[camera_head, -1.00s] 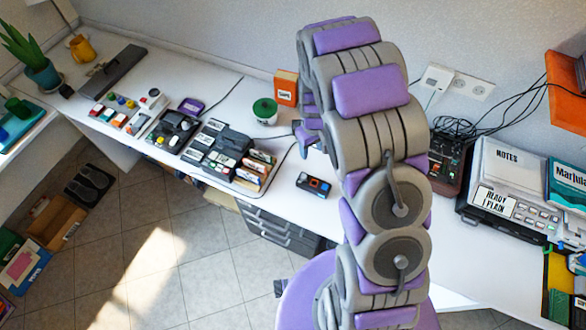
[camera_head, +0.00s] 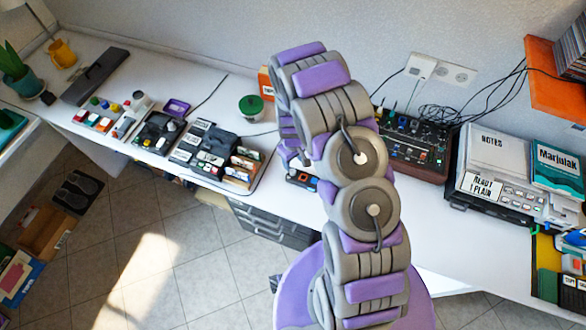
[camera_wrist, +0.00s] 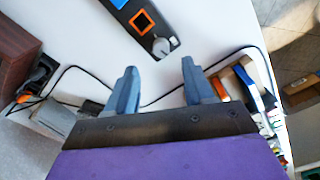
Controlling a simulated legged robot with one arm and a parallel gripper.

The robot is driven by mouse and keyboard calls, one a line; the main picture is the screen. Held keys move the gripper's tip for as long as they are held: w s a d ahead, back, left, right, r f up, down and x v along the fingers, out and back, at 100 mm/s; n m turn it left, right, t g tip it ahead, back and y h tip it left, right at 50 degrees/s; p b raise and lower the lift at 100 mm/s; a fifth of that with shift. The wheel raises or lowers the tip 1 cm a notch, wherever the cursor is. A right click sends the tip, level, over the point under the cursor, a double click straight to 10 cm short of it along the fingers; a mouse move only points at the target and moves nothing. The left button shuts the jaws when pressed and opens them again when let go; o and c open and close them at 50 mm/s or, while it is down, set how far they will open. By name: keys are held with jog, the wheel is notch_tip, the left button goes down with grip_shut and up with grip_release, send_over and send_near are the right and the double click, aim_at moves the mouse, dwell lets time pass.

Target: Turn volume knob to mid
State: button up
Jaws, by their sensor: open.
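A small dark device (camera_head: 302,180) lies on the white desk (camera_head: 440,238), partly hidden behind my arm in the head view. The wrist view shows the device (camera_wrist: 126,18) at the top, with a blue square, an orange-framed square and a round grey knob (camera_wrist: 161,47) at its near end. No volume label is readable. My gripper (camera_wrist: 159,66) is open and empty, its two blue-grey fingers apart. In the picture the knob lies just beyond the fingertips, between their lines; the height gap cannot be told. In the head view my gripper (camera_head: 292,156) is small beside the arm, near the device.
A black mixer (camera_head: 415,145) with many knobs and cables stands right of my arm. A grey machine (camera_head: 490,195) is farther right. A tray of cards and boxes (camera_head: 215,158) and a green-lidded cup (camera_head: 251,107) stand left. A black cable (camera_wrist: 70,75) crosses the desk.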

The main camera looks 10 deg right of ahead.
aim_at(292, 171)
jog(key=shift+a+f, duration=0.1)
jog(key=shift+f, duration=3.4)
grip_shut()
